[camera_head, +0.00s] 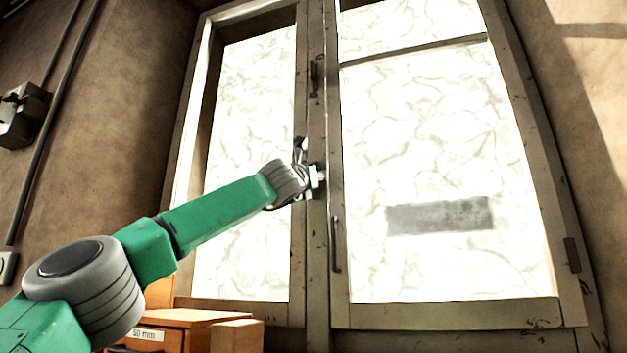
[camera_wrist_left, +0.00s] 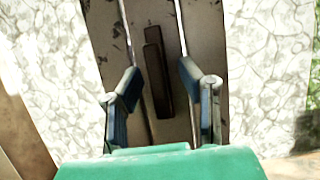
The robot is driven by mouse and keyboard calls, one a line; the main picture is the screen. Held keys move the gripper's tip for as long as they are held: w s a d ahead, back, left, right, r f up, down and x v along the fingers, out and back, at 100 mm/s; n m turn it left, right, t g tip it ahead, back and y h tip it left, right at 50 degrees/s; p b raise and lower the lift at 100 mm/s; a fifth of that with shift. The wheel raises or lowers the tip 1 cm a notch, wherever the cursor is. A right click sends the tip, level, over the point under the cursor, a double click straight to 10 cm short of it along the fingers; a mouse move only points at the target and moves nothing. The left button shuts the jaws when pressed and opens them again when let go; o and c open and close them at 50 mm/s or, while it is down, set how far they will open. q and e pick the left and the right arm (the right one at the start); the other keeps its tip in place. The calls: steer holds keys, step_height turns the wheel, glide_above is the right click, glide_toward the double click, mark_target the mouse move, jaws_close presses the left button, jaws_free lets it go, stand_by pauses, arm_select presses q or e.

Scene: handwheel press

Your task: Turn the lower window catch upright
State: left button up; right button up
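The window's middle post (camera_head: 318,130) stands between two bright panes in the head view. A dark upper catch (camera_head: 314,77) sits high on it. My left gripper (camera_head: 311,170) is at the post below that, and covers this part of it. In the left wrist view a dark brown bar-shaped catch (camera_wrist_left: 157,82) lies on the post, nearly along its length and slightly tilted. My left gripper (camera_wrist_left: 160,72) is open there, one blue-padded finger on each side, with visible gaps to the catch. I cannot tell the depth between them. My right gripper is not in view.
A slim dark handle (camera_head: 335,245) is on the right casement's frame. A wooden drawer box (camera_head: 190,318) and a smaller wooden block (camera_head: 238,336) stand below the left pane. A grey wall box (camera_head: 20,115) with conduit is at the far left.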

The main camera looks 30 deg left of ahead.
arm_select(q)
steer(key=shift+a+f, duration=0.1)
steer(key=v, duration=1.2)
stand_by(0.4)
